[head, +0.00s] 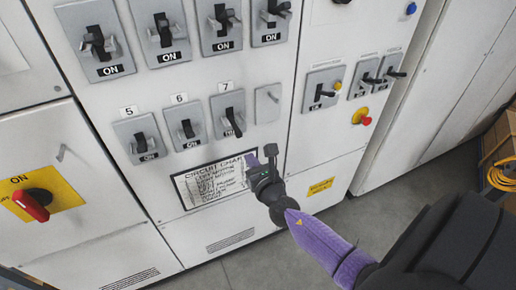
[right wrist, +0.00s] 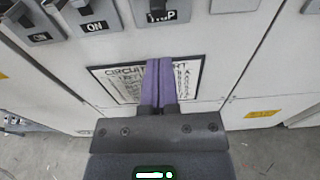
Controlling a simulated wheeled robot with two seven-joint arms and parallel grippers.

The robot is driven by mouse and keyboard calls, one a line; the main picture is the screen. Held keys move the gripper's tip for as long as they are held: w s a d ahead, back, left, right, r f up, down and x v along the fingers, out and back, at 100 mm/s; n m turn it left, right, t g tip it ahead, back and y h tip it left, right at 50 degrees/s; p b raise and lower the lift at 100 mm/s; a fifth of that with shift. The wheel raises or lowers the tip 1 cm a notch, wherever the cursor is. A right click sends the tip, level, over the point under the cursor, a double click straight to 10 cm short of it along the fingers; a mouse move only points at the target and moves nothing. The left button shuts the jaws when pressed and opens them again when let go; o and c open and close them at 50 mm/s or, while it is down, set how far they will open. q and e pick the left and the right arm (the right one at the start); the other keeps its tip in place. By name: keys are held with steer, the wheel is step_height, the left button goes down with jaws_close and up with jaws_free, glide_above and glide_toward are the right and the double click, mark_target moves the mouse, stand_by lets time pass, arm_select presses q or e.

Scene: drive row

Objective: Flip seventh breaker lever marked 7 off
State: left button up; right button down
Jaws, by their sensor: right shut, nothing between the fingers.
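The breaker marked 7 (head: 240,101) is a grey plate in the lower row in the head view. Its black lever (head: 234,121) points down across its label. In the right wrist view that lever (right wrist: 158,9) is at the top edge, over a label that seems to read TRIP, partly covered. My right gripper (head: 252,160) has purple fingers, shut and empty, below breaker 7 in front of the circuit chart (head: 194,189). In the right wrist view the closed fingertips (right wrist: 158,64) are over the chart, apart from the lever. My left gripper is not in view.
Breakers 5 (head: 127,127) and 6 (head: 175,113), both labelled ON, stand left of 7. A blank plate (head: 267,104) is on its right. More ON breakers are above. A red rotary switch (head: 32,204) and a red button (head: 362,117) flank the row.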

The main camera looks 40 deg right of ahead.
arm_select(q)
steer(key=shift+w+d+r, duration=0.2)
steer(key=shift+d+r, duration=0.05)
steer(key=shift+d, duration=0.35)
arm_select(e)
steer(key=v, duration=0.5)
steer(key=shift+s+f, duration=0.1)
steer(key=shift+f, duration=0.1)
